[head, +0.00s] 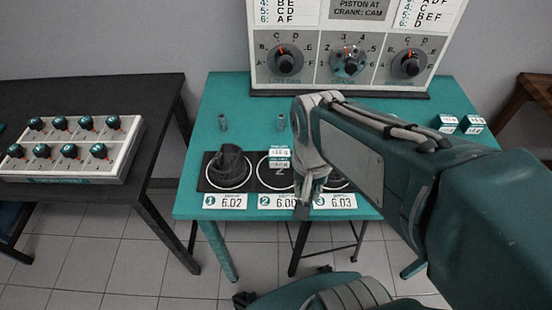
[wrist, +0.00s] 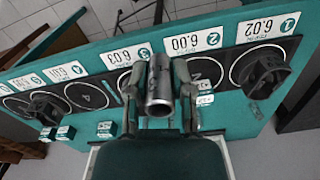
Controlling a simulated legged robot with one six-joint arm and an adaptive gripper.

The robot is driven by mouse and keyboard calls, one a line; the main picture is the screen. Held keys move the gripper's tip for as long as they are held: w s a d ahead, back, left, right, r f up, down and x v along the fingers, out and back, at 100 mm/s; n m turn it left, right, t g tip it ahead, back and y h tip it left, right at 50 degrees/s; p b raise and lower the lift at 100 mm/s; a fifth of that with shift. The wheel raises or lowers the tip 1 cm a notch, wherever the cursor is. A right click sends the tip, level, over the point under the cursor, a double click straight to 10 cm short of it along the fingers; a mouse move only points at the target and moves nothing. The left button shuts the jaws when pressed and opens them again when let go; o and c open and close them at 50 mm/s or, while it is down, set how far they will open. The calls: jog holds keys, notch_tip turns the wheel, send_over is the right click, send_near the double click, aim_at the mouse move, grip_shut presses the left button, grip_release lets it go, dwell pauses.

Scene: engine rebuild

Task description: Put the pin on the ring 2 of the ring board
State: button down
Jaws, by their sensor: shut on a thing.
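My gripper (head: 309,190) is shut on a hollow grey metal pin (wrist: 160,85). The pin's open end faces the wrist camera, with a finger on each side. In the head view, the gripper is at the front of the ring board (head: 204,185), by the 2 and 3 labels, and hides part of the board. Ring 2 (head: 263,180) is left of the gripper. It also shows in the wrist view (wrist: 208,72), right of the pin and partly behind a finger. The pin appears apart from ring 2.
A dark piston (head: 230,161) stands on ring 1; another dark part (wrist: 48,107) is farther along the board. Small boxes (head: 279,157) are at ring 2's far edge. A dial panel (head: 348,82) is at the back.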

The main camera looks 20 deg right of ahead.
jog(key=shift+w+d+f, duration=0.1)
jog(key=shift+w+f, duration=0.1)
jog(key=shift+w, duration=0.1)
jog(key=w+f, duration=0.4)
jog(key=w, duration=0.4)
send_over(279, 180)
jog(key=f, duration=0.5)
jog(key=shift+s+d, duration=0.1)
jog(key=shift+s, duration=0.2)
jog(key=shift+w+f, duration=0.2)
jog(key=shift+f, duration=1.6)
jog(key=c, duration=0.5)
grip_release()
jog(key=shift+f, duration=0.1)
